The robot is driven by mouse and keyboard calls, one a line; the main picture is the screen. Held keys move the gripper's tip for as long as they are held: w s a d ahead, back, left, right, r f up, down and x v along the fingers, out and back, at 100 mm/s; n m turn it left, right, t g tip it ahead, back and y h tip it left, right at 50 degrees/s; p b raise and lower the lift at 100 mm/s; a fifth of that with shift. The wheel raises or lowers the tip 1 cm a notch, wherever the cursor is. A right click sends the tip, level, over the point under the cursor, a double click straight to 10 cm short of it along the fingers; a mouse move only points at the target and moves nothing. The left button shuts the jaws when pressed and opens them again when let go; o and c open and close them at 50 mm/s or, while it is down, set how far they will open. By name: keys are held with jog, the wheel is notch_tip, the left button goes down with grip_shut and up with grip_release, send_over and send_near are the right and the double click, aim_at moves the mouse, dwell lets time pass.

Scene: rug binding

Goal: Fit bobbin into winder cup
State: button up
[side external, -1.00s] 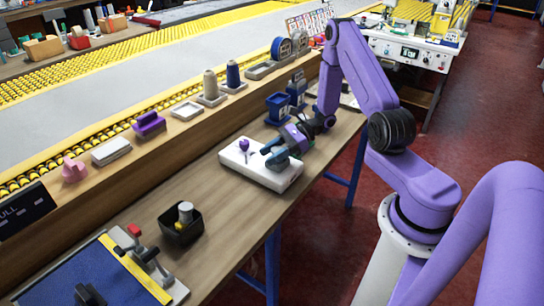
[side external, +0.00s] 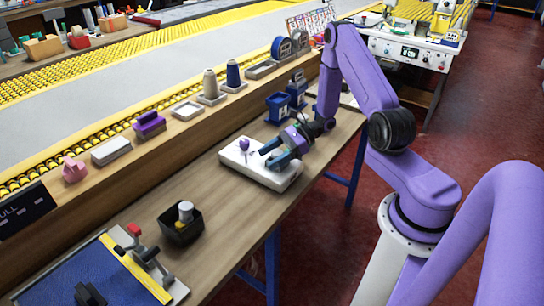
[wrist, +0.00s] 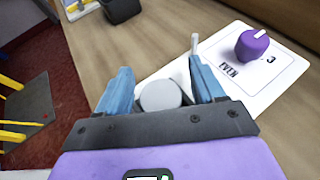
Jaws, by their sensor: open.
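My gripper (wrist: 165,88) is open, with its blue fingers spread on either side of a pale round disc (wrist: 160,96) at the white plate. The disc appears to lie between the fingers; I cannot tell whether they touch it, or whether it is the bobbin or the winder cup. In the side view my gripper (side external: 268,156) is low over the white winder plate (side external: 252,176) and hides part of it. A purple knob (wrist: 252,43) sits on the plate beside printed lettering. It also shows in the side view (side external: 243,145). A thin metal pin (wrist: 194,44) stands near the right finger.
A black box (side external: 180,232) holding a grey and yellow cylinder (side external: 185,211) stands nearer the camera on the bench. Blue holders (side external: 277,107) stand beyond my gripper. A raised shelf (side external: 165,146) with spools and blocks runs along the back. Bench between plate and box is clear.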

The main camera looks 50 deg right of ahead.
jog(key=v, duration=1.1)
jog(key=s+a+r+n+g+h, duration=0.2)
jog(key=s+a+r+n+g, duration=0.2)
jog(key=a+n+g, duration=0.3)
jog(key=s+a+r+n+g+h, duration=0.3)
jog(key=s+a+r+n+g, duration=0.15)
jog(key=a+n, duration=0.55)
jog(key=s+a+r+n+t+h, duration=0.2)
jog(key=s+n, duration=0.4)
jog(key=n, duration=0.3)
jog(key=s+a+r+n+t+h, duration=0.3)
jog(key=s+n, duration=0.4)
jog(key=n, duration=0.3)
jog(key=shift+s+a+r+n+h, duration=0.25)
jog(key=shift+r+h, duration=0.2)
jog(key=shift+h, duration=0.25)
